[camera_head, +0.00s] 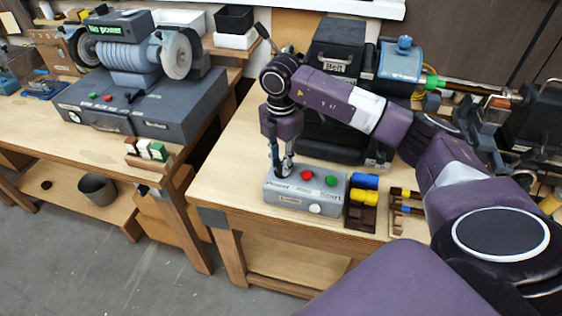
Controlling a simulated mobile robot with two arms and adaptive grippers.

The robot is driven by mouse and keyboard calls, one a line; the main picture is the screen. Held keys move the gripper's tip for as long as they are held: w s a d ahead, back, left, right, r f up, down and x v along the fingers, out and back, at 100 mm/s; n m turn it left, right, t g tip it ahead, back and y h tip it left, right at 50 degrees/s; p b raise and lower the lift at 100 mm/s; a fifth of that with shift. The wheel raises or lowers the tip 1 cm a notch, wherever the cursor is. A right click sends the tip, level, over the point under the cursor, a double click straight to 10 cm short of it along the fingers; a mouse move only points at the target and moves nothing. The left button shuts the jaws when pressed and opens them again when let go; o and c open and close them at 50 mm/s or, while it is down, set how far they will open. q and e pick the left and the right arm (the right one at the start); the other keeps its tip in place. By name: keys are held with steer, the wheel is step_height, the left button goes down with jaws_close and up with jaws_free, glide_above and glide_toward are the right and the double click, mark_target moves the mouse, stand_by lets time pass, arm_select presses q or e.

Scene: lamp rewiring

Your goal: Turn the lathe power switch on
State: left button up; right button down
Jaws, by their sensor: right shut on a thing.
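The lathe control box (318,186) is grey and sits near the front edge of the right bench. Its labels read Power, Stop and Start, with a red button (306,175), a green button (331,181) and a white round knob (315,209) on its front. My right gripper (281,168) points down over the Power end and is shut on the power switch there. The fingers mostly hide the switch, so its position cannot be told. The lathe (337,66), with a dark cover marked Belt, stands behind. My left gripper is not in view.
Blue and yellow cylinders (365,181) and wooden holders (403,212) stand right of the box. A bench grinder (140,70) marked No power is on the left bench. My right arm crosses above the right bench. Bare bench top lies left of the box.

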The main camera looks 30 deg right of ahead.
mark_target(281, 165)
steer(key=shift+r, duration=0.1)
stand_by(0.3)
steer(key=c, duration=1.6)
jaws_free()
step_height(281, 165, up, 12)
